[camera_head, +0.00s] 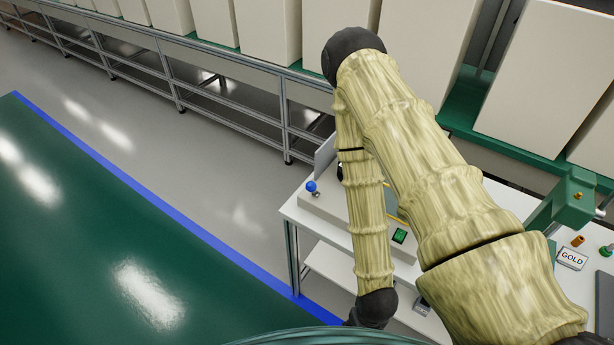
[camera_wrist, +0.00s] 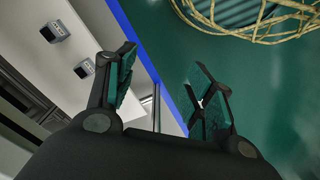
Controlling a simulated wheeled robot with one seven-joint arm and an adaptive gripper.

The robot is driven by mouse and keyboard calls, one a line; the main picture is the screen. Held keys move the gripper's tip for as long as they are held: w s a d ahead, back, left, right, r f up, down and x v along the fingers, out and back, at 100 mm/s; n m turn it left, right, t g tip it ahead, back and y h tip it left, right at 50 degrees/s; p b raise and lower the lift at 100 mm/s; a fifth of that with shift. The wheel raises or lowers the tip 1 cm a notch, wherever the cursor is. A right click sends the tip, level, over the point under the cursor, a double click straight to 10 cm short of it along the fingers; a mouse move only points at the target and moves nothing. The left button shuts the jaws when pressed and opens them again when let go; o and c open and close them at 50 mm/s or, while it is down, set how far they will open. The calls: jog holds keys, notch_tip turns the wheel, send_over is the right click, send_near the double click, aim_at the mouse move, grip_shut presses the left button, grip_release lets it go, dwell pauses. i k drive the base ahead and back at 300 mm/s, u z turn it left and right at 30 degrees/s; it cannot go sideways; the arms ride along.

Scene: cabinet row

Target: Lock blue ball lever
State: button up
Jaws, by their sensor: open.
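The blue ball lever (camera_head: 311,187) shows in the head view at the left end of the white bench, with its blue ball on a short stem. It stands on a pale box-like unit (camera_head: 325,208), partly hidden by my arm. My gripper (camera_wrist: 160,85) shows in the wrist view with its two dark green-padded fingers spread and nothing between them. It is apart from the lever, near the front edge of the bench and above the floor. The lever does not show in the wrist view, and whether it is locked cannot be told.
Two small labelled blocks (camera_wrist: 55,29) show in the wrist view. Beige boxes (camera_head: 265,30) stand behind. Open green floor (camera_head: 120,240) lies at left.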

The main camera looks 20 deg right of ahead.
aim_at(311, 186)
jog(key=z, duration=0.4)
jog(key=k, duration=1)
jog(key=u, duration=0.5)
